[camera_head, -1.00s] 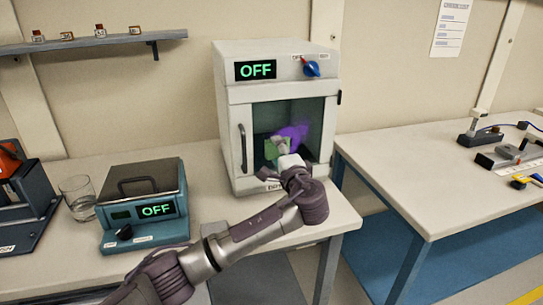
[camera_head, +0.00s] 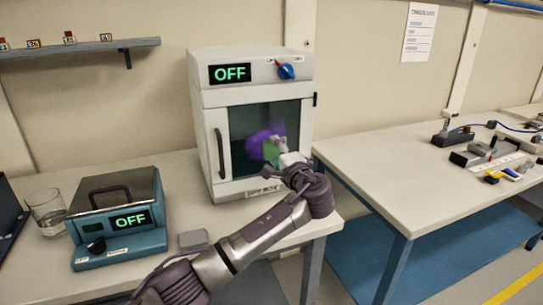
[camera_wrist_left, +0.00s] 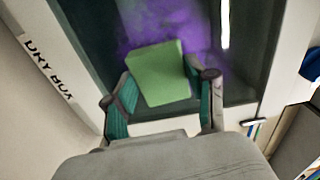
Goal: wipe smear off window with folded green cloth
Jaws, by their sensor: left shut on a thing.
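The dry box (camera_head: 205,120) stands on the bench with its door shut and a dark window (camera_head: 290,112). A purple smear (camera_head: 257,142) is on the window; it shows left of the cloth in the head view. In the left wrist view the smear (camera_wrist_left: 190,28) spreads beyond the cloth and to both sides. My left gripper (camera_head: 277,147) is shut on the folded green cloth (camera_head: 270,153) at the window. In the left wrist view the cloth (camera_wrist_left: 158,72) sits between the fingers; whether it touches the glass is unclear. My right gripper is not in view.
A hotplate-like blue device (camera_head: 120,215) reading OFF and a glass (camera_head: 46,210) stand left of the box. A small grey pad (camera_head: 193,240) lies in front. The door handle (camera_head: 220,153) sticks out left of the window. A second bench (camera_head: 400,180) stands right.

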